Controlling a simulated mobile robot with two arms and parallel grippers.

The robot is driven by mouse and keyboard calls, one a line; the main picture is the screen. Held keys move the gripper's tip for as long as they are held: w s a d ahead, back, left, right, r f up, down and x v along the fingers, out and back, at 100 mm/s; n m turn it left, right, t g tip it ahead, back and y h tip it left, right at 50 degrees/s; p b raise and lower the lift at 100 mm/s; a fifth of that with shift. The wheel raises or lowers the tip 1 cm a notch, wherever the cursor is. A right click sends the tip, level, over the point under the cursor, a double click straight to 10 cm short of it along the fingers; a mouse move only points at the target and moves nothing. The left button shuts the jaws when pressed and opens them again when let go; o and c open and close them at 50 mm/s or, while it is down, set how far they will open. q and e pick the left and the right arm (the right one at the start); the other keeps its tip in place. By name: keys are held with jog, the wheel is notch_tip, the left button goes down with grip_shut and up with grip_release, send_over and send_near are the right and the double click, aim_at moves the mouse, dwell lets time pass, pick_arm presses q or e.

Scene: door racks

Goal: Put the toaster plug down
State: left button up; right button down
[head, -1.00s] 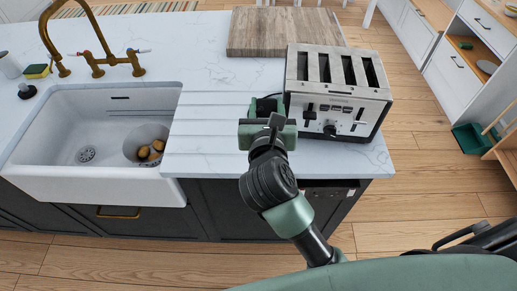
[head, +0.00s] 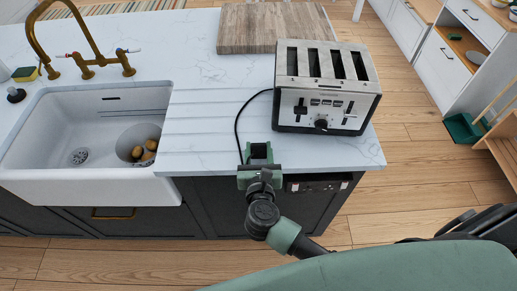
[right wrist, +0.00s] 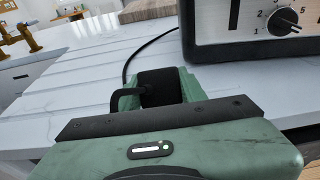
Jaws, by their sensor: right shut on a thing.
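The toaster (head: 325,90) is a silver and black four-slot one standing at the right end of the white counter. Its black cord (head: 239,122) runs from its left side down to my right gripper (head: 259,153). My right gripper is at the counter's front edge, left of and in front of the toaster. In the right wrist view the gripper (right wrist: 160,95) is shut on the black toaster plug (right wrist: 161,88), with the cord (right wrist: 131,66) bending away behind it. The plug's prongs are hidden. My left gripper is not in view.
The white counter (head: 215,110) is bare left of the toaster. A wooden board (head: 275,27) lies behind it. A sink (head: 90,185) with a bowl (head: 130,140) is to the left. A socket panel (head: 318,186) is on the dark cabinet front, right of the gripper.

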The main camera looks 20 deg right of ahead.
jog(key=shift+f, duration=0.2)
jog(key=c, duration=0.8)
grip_release()
